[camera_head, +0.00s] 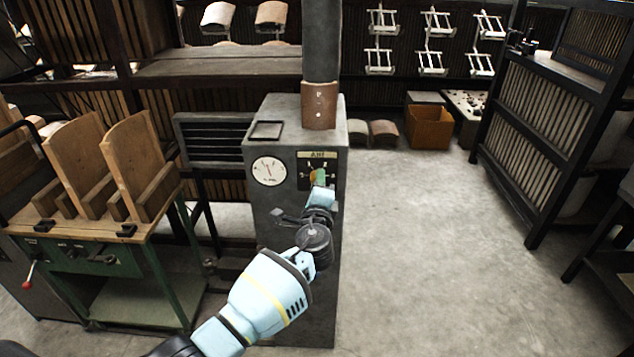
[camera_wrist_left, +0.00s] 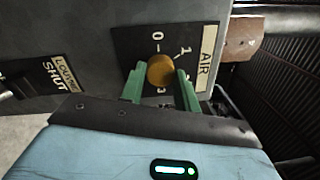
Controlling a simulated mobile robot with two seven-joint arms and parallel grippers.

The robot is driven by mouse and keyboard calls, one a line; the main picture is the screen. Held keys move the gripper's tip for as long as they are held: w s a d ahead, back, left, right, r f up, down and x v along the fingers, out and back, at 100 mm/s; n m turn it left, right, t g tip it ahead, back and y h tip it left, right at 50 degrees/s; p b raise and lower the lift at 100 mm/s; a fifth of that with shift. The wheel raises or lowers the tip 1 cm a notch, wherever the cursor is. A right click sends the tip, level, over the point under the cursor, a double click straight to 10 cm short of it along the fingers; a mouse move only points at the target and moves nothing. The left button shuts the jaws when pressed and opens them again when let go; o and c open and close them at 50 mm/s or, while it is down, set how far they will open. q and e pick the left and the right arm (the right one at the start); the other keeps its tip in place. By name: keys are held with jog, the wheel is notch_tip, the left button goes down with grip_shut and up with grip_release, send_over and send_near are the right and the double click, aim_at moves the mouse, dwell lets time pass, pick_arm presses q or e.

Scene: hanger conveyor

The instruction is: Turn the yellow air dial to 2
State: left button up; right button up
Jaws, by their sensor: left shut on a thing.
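The yellow air dial (camera_wrist_left: 160,70) sits on a black plate marked AIR (camera_wrist_left: 207,58) on the front of a grey cabinet. In the head view the dial (camera_head: 317,176) is small and partly covered by my gripper. My left gripper (camera_wrist_left: 160,88) has its green fingers on either side of the dial and is shut on it. It also shows in the head view (camera_head: 320,180), reaching up from below. The numbers 0 and 1 are readable on the plate; a lower number is partly hidden. I cannot tell which number the dial points to. My right gripper is not in view.
The grey cabinet (camera_head: 270,225) also carries a round white gauge (camera_head: 268,171) left of the dial, and a lever marked LOUVRE SHUT (camera_wrist_left: 58,80). A green bench with wooden pieces (camera_head: 140,160) stands at left. The floor (camera_head: 420,240) to the right is clear.

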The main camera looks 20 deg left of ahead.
pick_arm(q)
jog(key=shift+a+m+h+p, duration=0.1)
jog(key=shift+m+h+p, duration=0.4)
jog(key=shift+m+p, duration=2.7)
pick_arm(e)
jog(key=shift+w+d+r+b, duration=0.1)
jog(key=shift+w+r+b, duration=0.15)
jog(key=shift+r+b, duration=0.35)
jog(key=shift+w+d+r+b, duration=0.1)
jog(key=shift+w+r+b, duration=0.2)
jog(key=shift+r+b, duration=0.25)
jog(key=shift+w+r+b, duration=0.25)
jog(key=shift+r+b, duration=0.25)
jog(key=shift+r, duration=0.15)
pick_arm(q)
jog(key=m, duration=0.3)
jog(key=shift+m, duration=0.3)
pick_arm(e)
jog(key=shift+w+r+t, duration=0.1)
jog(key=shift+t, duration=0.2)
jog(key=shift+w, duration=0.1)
pick_arm(q)
jog(key=o, duration=1)
jog(key=shift+c, duration=0.2)
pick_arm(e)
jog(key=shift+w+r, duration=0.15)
